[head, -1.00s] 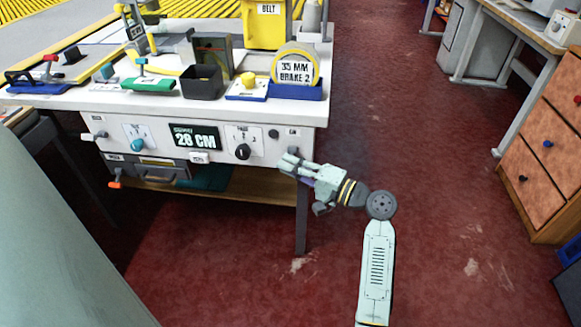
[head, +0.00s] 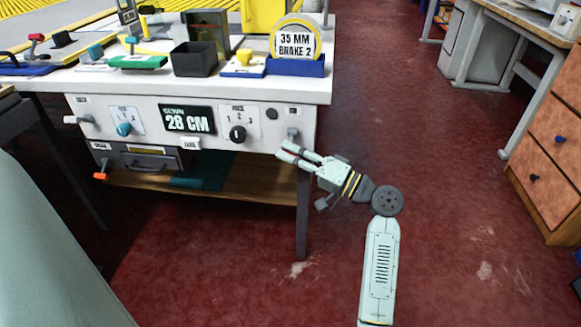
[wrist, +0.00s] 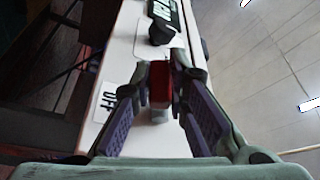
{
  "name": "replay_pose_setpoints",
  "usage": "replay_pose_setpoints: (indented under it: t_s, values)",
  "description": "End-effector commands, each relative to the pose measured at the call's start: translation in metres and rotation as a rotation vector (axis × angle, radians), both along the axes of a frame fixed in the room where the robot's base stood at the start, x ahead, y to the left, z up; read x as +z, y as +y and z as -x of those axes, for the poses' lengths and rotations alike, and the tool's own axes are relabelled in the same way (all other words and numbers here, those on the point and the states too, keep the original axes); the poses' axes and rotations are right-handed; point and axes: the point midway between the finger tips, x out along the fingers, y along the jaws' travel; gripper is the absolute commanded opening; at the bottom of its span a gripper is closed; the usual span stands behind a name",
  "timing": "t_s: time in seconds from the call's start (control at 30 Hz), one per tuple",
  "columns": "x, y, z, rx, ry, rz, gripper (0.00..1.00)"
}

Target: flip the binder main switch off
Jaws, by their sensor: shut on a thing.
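The binder's white front panel (head: 258,145) carries a row of controls. In the wrist view a red switch lever (wrist: 159,82) stands out from the panel next to a plate marked OFF (wrist: 107,102). My gripper (head: 281,151) is at the panel's right end, its fingertips at the panel's lower edge. In the wrist view its two fingers (wrist: 160,85) are on either side of the red lever and shut on it. The fingers partly hide the lever. In the head view the red part does not show; a small grey fitting (head: 292,134) shows just above the fingertips.
A black knob (head: 238,134), a 28 CM display (head: 189,119) and a teal knob (head: 124,129) are to the left on the panel. A blue tape holder (head: 295,67) stands above on the tabletop. Red floor is free to the right, before a wooden drawer cabinet (head: 550,150).

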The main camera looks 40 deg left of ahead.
Motion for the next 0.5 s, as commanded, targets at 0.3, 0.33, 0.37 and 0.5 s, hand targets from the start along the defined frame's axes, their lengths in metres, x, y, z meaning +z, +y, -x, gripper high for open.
replay_pose_setpoints:
  t_s: [0.3, 0.33, 0.37, 0.5]
  values:
    - [-0.0009, 0.0001, -0.0015, -0.002, -0.023, -0.014, 0.0]
    - [-0.001, 0.0001, -0.0015, -0.002, -0.023, -0.014, 0.0]
    - [-0.001, 0.0001, -0.0015, -0.002, -0.022, -0.014, 0.0]
    - [-0.0012, 0.0, -0.0016, -0.003, -0.022, -0.013, 0.21]
